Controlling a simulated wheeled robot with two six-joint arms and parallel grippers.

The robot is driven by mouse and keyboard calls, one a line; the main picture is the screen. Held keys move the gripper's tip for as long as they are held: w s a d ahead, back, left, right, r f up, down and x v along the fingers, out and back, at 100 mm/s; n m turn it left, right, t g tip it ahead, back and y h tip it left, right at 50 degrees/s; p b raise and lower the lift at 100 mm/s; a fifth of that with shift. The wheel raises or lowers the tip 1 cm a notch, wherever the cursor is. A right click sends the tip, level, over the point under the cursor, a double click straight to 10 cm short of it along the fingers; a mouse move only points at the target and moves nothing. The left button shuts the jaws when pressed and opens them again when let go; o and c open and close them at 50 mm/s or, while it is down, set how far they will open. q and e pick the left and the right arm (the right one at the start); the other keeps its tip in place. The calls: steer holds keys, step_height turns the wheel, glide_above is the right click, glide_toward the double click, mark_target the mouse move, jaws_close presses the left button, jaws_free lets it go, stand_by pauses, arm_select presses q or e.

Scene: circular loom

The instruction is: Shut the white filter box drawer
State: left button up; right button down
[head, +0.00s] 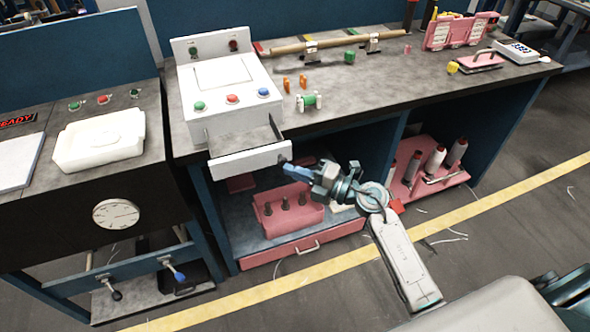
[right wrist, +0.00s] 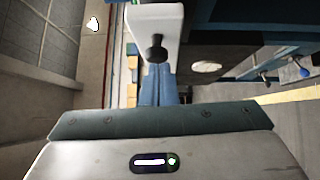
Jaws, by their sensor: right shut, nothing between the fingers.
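The white filter box (head: 225,92) stands on the grey workbench, with colored buttons on its front ledge. Its drawer (head: 245,161) is pulled out toward me, and the grey inside shows behind the white front panel. In the right wrist view the white drawer front (right wrist: 140,22) has a dark knob (right wrist: 156,47). My right gripper (head: 288,166) is shut and empty, its blue fingertips close to the right end of the drawer front. In the right wrist view the fingers (right wrist: 158,75) point at the knob; I cannot tell whether they touch. My left gripper is not in view.
A green spool (head: 308,101) and orange pieces lie right of the box. Below the bench are a pink holder (head: 287,208) with dark pegs and a pink drawer (head: 305,246). A white tub (head: 100,141) sits on the left machine. Floor in front is open.

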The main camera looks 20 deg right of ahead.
mark_target(277, 139)
steer(key=shift+w, duration=0.1)
steer(key=w+b, duration=0.1)
steer(key=w, duration=1.3)
steer(key=shift+w+a, duration=0.1)
steer(key=shift+a, duration=0.1)
steer(key=shift+r, duration=0.3)
steer(key=shift+d, duration=0.1)
